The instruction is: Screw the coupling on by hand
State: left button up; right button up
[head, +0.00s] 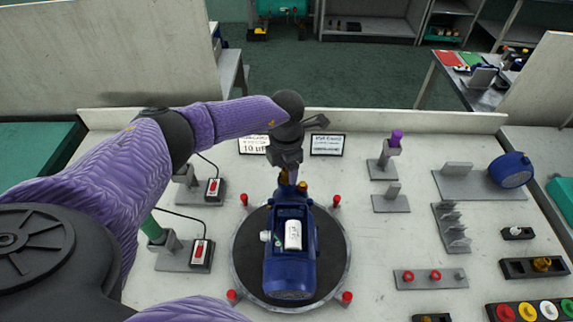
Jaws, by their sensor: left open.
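A blue pump (291,262) with a white cylinder on top stands on a dark round turntable (340,262). At its far end are brass-coloured fittings; one (283,179) is directly below my left gripper and another (303,187) is just right of it. I cannot tell which of these is the coupling. My left gripper (286,166) reaches over the far end of the pump, pointing down, with its jaws open. The fingertips are small and partly dark, so I cannot tell whether they touch the brass fitting. My right gripper is not in view.
Red knobs (347,297) stand around the turntable. Tool stands with red switches (201,253) and cables are at left. On the right are a purple-topped stand (395,140), a blue round part (511,169), a rack (451,228) and a tray with red rings (431,279). Two signs stand behind.

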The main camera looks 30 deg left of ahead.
pick_arm(q)
jog(key=shift+r+n+p, duration=0.2)
jog(key=shift+n+p, duration=0.25)
jog(key=shift+n, duration=1.05)
jog(key=shift+f, duration=0.2)
jog(key=n+p, duration=0.1)
jog(key=n, duration=0.1)
jog(key=shift+r+n+p, duration=0.2)
jog(key=shift+n+p, duration=0.15)
jog(key=shift+n, duration=0.45)
jog(key=shift+f, duration=0.15)
jog(key=shift+c, duration=0.2)
